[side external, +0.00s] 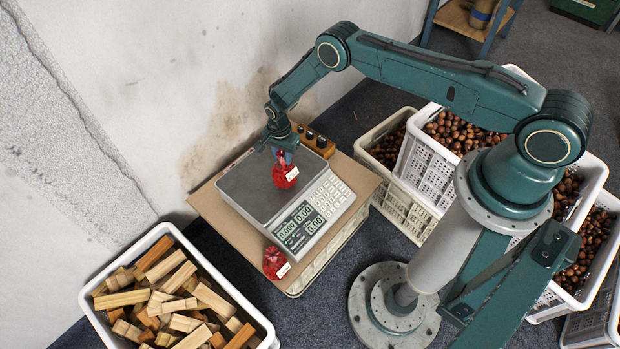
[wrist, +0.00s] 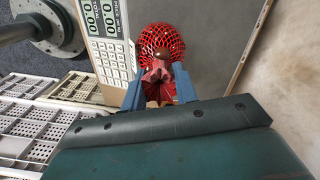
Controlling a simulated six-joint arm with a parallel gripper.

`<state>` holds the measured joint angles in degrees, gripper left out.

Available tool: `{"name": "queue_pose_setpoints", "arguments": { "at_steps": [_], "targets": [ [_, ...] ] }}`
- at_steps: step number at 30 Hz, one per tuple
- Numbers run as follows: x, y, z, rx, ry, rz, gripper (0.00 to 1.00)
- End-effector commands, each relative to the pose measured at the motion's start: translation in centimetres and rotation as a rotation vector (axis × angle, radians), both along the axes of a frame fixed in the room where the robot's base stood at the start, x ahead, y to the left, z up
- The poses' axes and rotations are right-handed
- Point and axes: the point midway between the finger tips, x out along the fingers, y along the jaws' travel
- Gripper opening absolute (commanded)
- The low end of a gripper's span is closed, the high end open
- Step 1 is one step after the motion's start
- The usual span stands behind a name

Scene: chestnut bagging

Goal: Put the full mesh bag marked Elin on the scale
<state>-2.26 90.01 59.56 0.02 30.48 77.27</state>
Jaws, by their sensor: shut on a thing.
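A full red mesh bag (side external: 285,177) with a white tag hangs over the metal pan of the scale (side external: 247,190). My gripper (side external: 284,155) is shut on the neck of this bag. In the wrist view the blue fingers (wrist: 158,90) pinch the gathered red neck, with the round mesh bag (wrist: 162,42) beyond them. I cannot tell whether the bag touches the pan. The scale's displays appear to show zeros. A second red mesh bag (side external: 275,262) with a white tag sits at the front corner of the cardboard (side external: 222,218). The names on both tags are too small to read.
The scale stands on cardboard over a pale crate (side external: 330,253). A wooden block with black knobs (side external: 315,140) is behind it. A white crate of wood pieces (side external: 165,231) stands front left. Crates of chestnuts (side external: 425,165) stand right. A wall rises behind the scale.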

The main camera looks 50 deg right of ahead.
Motion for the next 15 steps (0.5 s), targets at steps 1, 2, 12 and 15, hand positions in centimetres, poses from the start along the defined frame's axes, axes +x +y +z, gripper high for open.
{"name": "queue_pose_setpoints", "arguments": {
  "at_steps": [1,2,12,15],
  "targets": [
    [-0.02,-0.01,-0.10,0.000,0.000,0.000,0.31],
    [-0.01,0.00,-0.07,0.000,0.000,0.000,0.37],
    [-0.01,0.00,-0.04,0.000,0.000,0.000,0.51],
    [0.00,0.00,0.06,0.000,0.000,0.000,0.51]
  ]
}}
